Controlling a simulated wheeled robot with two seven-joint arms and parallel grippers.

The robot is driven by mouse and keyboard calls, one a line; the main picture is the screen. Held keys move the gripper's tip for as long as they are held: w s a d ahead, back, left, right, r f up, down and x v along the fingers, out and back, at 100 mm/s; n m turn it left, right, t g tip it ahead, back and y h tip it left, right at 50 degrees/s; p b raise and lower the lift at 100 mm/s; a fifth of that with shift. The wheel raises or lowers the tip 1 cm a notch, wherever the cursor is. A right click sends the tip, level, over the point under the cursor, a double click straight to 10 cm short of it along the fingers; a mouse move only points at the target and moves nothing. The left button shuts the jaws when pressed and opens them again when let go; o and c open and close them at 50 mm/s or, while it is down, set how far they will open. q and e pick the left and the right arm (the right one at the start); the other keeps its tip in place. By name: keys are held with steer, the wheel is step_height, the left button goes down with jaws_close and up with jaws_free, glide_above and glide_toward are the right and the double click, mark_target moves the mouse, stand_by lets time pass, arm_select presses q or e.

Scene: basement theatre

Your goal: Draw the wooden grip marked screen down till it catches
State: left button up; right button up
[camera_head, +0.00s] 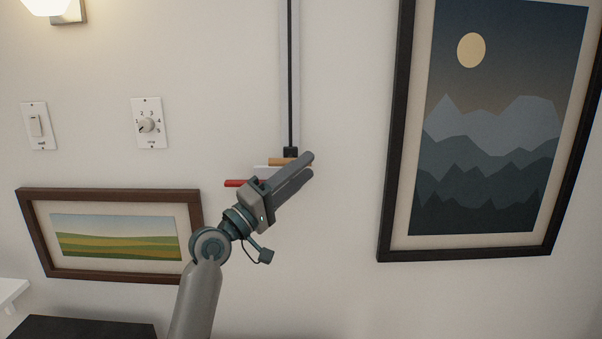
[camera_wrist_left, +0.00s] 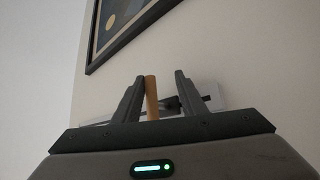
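The wooden grip (camera_head: 281,161) is a short tan bar at the lower end of a dark vertical line in a pale wall channel (camera_head: 290,70). A red bar (camera_head: 233,183) sticks out lower left, with a whitish piece (camera_head: 266,169) between; my gripper partly hides these. Any marking is unreadable. My left gripper (camera_head: 308,166) is in front of this group, at the wall. In the left wrist view, the wooden grip (camera_wrist_left: 152,97) stands between the two separated fingers, closer to the left one, with a clear gap at the right. My right gripper is out of view.
A large mountain picture (camera_head: 384,190) hangs to the right, and a small landscape picture (camera_head: 110,194) at lower left. A switch (camera_head: 36,126) and a dial plate (camera_head: 149,123) are on the wall at left. The wall below the gripper is bare.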

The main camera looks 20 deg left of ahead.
arm_select(q)
steer(key=shift+f, duration=0.4)
steer(key=r+b+v, duration=0.1)
steer(key=b+v, duration=0.6)
steer(key=v, duration=1)
steer(key=shift+s+a, duration=0.2)
steer(key=shift+s, duration=0.05)
steer(key=shift+f, duration=0.1)
